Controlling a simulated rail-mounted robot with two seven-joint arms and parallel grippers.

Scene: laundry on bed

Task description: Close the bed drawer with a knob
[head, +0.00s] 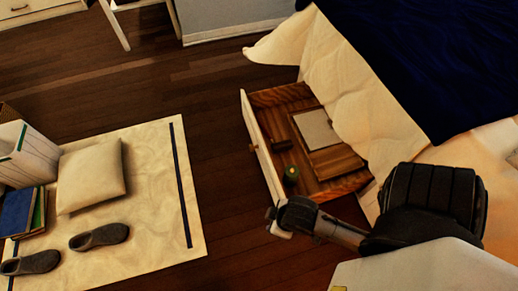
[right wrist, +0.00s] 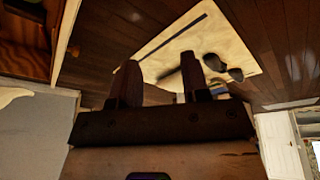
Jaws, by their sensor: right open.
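The bed drawer (head: 262,150) stands pulled out from under the bed, with its pale front facing left in the head view. A small brown knob (head: 252,148) shows at the middle of that front. My right gripper (head: 280,220) is by the near end of the drawer front, apart from the knob; I cannot tell whether it touches the front. In the right wrist view its two fingers (right wrist: 158,82) are spread with nothing between them. Part of the wooden drawer shows at the upper left there (right wrist: 25,38). My left gripper is not in view.
The drawer holds a flat pale item (head: 316,128) and a small green round item (head: 292,173). A cream rug (head: 165,190) with a cushion (head: 92,175), slippers (head: 98,237) and books (head: 20,212) lies left. Bare wooden floor (head: 215,160) separates rug and drawer. Bedding (head: 345,85) hangs over the drawer's back.

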